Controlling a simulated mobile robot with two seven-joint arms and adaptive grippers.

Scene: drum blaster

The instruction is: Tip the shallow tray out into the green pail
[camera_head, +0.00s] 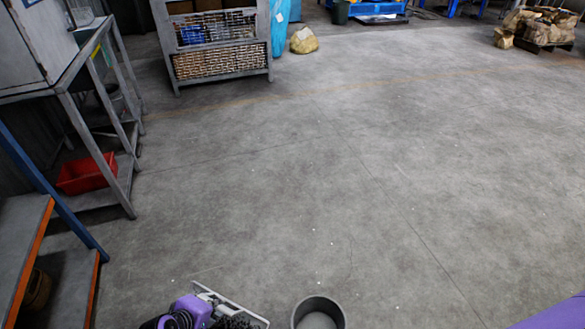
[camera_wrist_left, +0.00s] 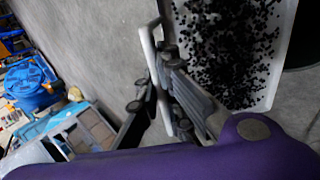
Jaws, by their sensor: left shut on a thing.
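The shallow tray (camera_head: 240,307) is pale and holds many small black bits; it shows at the bottom of the head view and at the upper right of the left wrist view (camera_wrist_left: 281,62). My left gripper (camera_head: 203,304), on a purple arm, is shut on the tray's handle (camera_wrist_left: 149,45); its fingers (camera_wrist_left: 160,85) show in the wrist view. A round pail (camera_head: 319,301), looking dark grey-green, stands just right of the tray, apart from it in the head view. Its inside shows a grey bottom. My right gripper is not in view.
A metal bench (camera_head: 122,150) with a red bin (camera_head: 86,174) stands at left, near an orange-edged shelf (camera_head: 30,250). The middle floor is open, with small white specks.

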